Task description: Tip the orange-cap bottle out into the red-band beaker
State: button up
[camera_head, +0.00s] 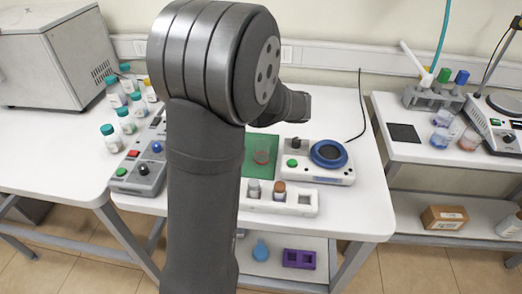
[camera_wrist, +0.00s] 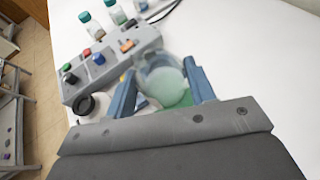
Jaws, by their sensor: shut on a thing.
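My gripper (camera_wrist: 160,90) shows in the wrist view, its two blue fingers closed on a clear round glass vessel (camera_wrist: 160,72) with a pale greenish look. I cannot tell whether it is a bottle or a beaker; no cap or band shows on it. In the head view my arm hides the gripper. A small bottle with an orange-brown cap (camera_head: 279,189) stands in the white rack (camera_head: 306,202), beside a clear vial (camera_head: 254,188).
A grey control box (camera_head: 139,172) stands left of my arm, with several teal-capped bottles (camera_head: 111,137) behind it. A white device with a blue ring (camera_head: 328,153) is right of the mat. A second table (camera_head: 405,157) stands at the right, past a gap.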

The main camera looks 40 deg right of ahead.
dwell(0.3)
jog(key=s+d+f+n+h, duration=0.1)
jog(key=s+d+n+h, duration=0.2)
jog(key=n, duration=0.5)
jog(key=s+d+f+n+t+h, duration=0.1)
jog(key=s+d+f+n+h, duration=0.1)
jog(key=s+n+h, duration=0.3)
jog(key=shift+d+f+n+h, duration=0.15)
jog(key=shift+d+n+h, duration=0.7)
jog(key=shift+n, duration=1.05)
jog(key=shift+s, duration=0.1)
dwell(0.3)
jog(key=shift+d, duration=0.15)
dwell(3.3)
